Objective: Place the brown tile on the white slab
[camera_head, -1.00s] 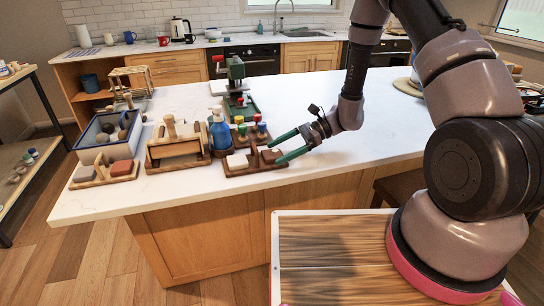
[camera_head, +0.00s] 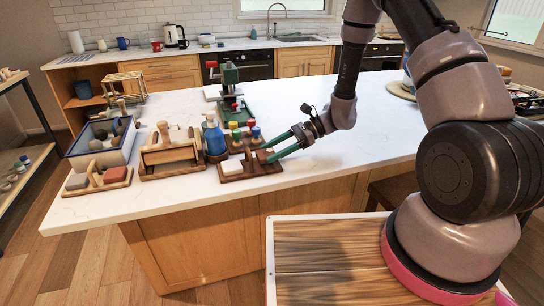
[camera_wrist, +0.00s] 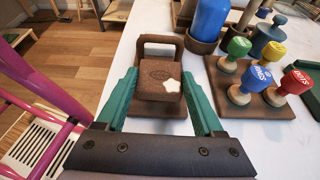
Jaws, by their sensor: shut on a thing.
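The brown tile (camera_wrist: 158,72) is a small block between the two green fingers of my gripper (camera_wrist: 160,100) in the wrist view. A white star-like patch shows on its near side. In the head view my gripper (camera_head: 266,153) is shut on the tile (camera_head: 263,157) at the right end of a brown wooden holder, low over its base. The white slab (camera_head: 232,167) lies in the left part of this holder, beyond its upright handle.
The holder's handle (camera_wrist: 160,42) stands just ahead of the tile. Stamps with coloured knobs (camera_wrist: 257,77) and a blue bottle (camera_head: 214,138) stand close behind the holder. Another wooden holder (camera_head: 99,178) with a grey and a reddish block is at the left.

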